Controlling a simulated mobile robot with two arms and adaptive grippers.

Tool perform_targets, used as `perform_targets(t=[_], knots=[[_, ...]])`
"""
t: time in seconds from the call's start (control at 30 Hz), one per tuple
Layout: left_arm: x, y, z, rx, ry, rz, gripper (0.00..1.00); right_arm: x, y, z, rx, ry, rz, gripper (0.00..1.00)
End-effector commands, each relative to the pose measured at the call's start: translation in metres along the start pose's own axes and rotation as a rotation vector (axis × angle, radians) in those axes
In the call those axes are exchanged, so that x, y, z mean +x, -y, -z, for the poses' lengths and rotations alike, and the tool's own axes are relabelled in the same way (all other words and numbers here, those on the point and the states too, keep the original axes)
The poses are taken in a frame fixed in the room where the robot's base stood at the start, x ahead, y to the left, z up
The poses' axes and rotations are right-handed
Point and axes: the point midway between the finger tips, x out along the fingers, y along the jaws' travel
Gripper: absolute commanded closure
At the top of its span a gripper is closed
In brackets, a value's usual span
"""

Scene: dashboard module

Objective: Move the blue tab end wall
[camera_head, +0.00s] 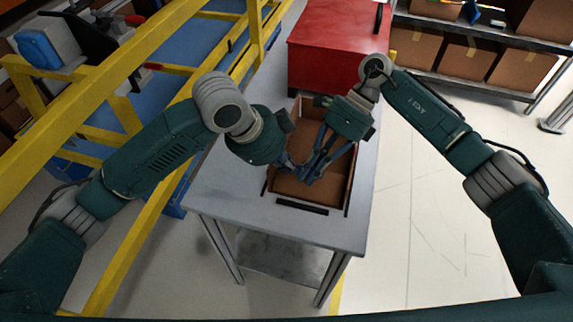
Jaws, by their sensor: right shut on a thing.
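A brown open box (343,189) sits on the grey table, with narrow dark strips around its near end. My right gripper (312,179) reaches down into the box from its far right side, its bluish fingers low inside. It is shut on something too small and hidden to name. My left gripper (288,164) is at the box's left side, close beside the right fingers. Its fingers are mostly hidden by its own wrist, so its opening is unclear. I cannot clearly make out a blue tab end wall; the grippers cover much of the box's inside.
A red cabinet (325,55) stands at the table's (228,192) far end. A yellow rail frame (140,222) runs along the left. Shelves with cardboard boxes (467,58) stand at the back right. The table's near left part is bare, and the floor at right is open.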

Motion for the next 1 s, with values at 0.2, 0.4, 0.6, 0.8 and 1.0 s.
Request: perform_targets(t=[0.2, 0.4, 0.6, 0.8, 1.0], knots=[[0.002, 0.002, -0.003, -0.008, 0.005, 0.006, 1.0, 0.003, -0.007, -0.002, -0.015, -0.006, -0.018, 0.72], [0.002, 0.001, -0.002, -0.006, 0.003, 0.004, 1.0, 0.003, -0.005, -0.001, -0.011, -0.004, -0.014, 0.72], [0.002, 0.0, -0.001, -0.004, 0.001, 0.001, 1.0, -0.007, -0.003, -0.002, -0.009, -0.001, -0.008, 0.72], [0.002, -0.001, -0.002, -0.003, 0.003, -0.003, 1.0, -0.038, -0.002, -0.003, -0.008, 0.001, -0.007, 0.72], [0.002, 0.0, -0.002, -0.004, 0.003, 0.0, 1.0, -0.065, -0.003, -0.002, -0.011, -0.004, -0.013, 0.72]])
